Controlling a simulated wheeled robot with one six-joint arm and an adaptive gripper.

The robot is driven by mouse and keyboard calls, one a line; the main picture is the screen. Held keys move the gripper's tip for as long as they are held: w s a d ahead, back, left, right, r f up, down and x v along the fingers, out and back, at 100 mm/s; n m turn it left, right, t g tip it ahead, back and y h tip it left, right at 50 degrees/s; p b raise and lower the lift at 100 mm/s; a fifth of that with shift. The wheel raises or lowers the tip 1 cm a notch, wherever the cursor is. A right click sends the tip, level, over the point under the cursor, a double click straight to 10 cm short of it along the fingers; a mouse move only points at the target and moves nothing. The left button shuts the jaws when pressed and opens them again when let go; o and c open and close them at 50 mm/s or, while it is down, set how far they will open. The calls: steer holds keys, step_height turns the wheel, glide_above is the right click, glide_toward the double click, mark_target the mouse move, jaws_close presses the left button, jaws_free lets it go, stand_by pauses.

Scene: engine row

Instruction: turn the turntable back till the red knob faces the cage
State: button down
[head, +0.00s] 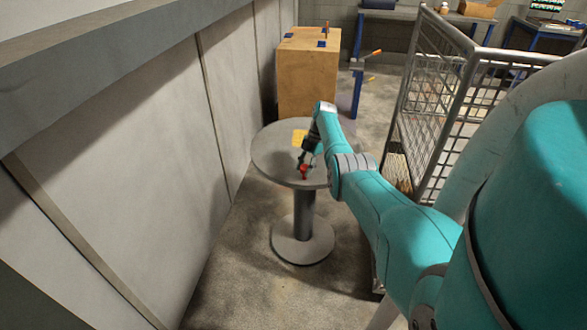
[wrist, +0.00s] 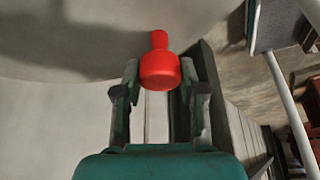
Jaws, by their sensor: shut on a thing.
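The turntable (head: 270,158) is a round grey disc on a pedestal, standing beside the wall. The red knob (head: 303,172) sits near the disc's front edge in the head view, on the side toward me. In the wrist view the red knob (wrist: 159,68) is between the two fingers of my gripper (wrist: 159,84). My gripper (head: 305,164) is shut on the knob. A yellow patch (head: 299,137) lies on the disc behind the gripper. The cage (head: 432,120) is a grey mesh one on the right of the turntable. The knob is not on the cage side.
A wooden box (head: 307,80) with blue patches stands behind the turntable. The pale wall (head: 150,130) runs close along the left. Blue-legged tables (head: 385,18) stand at the back. Bare concrete floor lies in front of the pedestal.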

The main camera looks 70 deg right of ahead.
steer(key=shift+s+d+n+g, duration=0.15)
steer(key=shift+s+d+n, duration=0.15)
steer(key=shift+s, duration=0.25)
steer(key=shift+s+d+n+g, duration=0.15)
steer(key=shift+s+n, duration=0.15)
steer(key=shift+s, duration=0.2)
steer(key=c, duration=0.7)
jaws_free()
steer(key=shift+w, duration=0.15)
